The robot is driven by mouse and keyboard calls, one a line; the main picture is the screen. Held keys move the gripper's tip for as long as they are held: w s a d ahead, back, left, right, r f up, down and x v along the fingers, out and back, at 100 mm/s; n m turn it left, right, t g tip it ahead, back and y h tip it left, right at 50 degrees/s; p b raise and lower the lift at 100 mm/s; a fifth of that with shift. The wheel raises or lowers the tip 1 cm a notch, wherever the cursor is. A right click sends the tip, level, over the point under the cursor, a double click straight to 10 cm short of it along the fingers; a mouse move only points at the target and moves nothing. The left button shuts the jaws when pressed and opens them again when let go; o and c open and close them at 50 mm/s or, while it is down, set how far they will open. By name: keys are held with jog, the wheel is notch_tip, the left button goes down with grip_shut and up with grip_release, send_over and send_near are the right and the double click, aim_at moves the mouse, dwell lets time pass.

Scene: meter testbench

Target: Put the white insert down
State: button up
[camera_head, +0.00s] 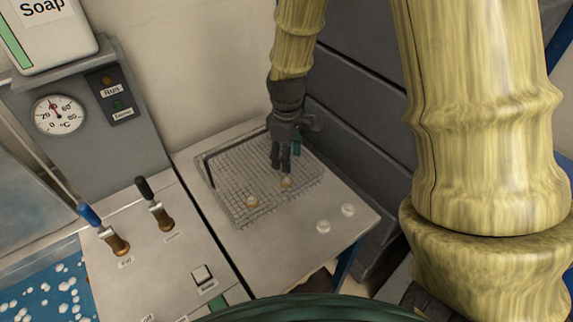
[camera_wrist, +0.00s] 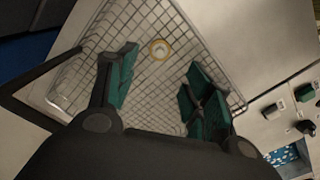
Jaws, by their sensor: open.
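My gripper (camera_head: 285,163) points down over a wire basket (camera_head: 240,222), its fingertips just above or beside a small round piece (camera_head: 287,182), pale with a brass-coloured rim. A similar piece (camera_head: 251,201) lies on the basket mesh to the left. In the wrist view my gripper (camera_wrist: 160,85) has its green-padded fingers spread, with nothing visibly held between them. One rimmed round piece (camera_wrist: 159,49) shows beyond the fingertips. Two small whitish discs, one left (camera_head: 323,226) and one right (camera_head: 348,210), lie on the bench outside the basket. I cannot tell which is the white insert.
The basket stands on a pale bench top (camera_head: 275,250) with free room at its front. A panel with a blue lever (camera_head: 90,215) and a black lever (camera_head: 146,190) is at left. A dark grey wall (camera_head: 350,150) stands close on the right.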

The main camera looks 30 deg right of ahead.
jog(key=shift+r, duration=1.3)
